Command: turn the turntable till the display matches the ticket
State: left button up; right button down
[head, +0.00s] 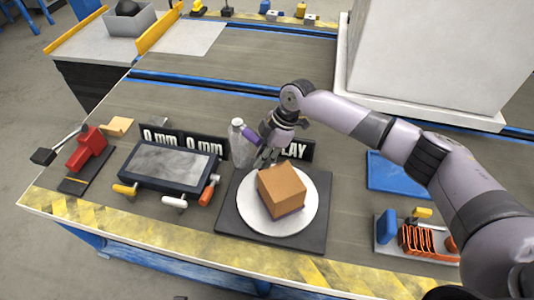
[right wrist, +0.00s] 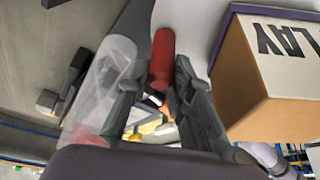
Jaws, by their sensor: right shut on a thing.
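The turntable is a white disc (head: 303,222) on a dark square base (head: 232,215). A brown box (head: 283,190) with a purple edge sits on the disc. In the right wrist view the box (right wrist: 245,85) has a white face with dark letters, partly cut off. My right gripper (head: 267,160) is at the disc's far edge, behind the box. In the right wrist view its fingers (right wrist: 160,95) are shut on a red peg (right wrist: 162,55) by the white disc. A black sign (head: 298,150) behind reads "LAY", partly hidden by the gripper. I cannot make out a ticket. My left gripper is not in view.
A clear bottle (head: 240,145) stands close beside the gripper. A dark panel device (head: 170,168) with knobs, "0 mm" signs (head: 203,143) and a red clamp (head: 87,150) are left. A blue plate (head: 395,175) and a rack (head: 415,240) are right.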

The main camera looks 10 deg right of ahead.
jog(key=c, duration=1.4)
grip_release()
jog(key=v, duration=1.2)
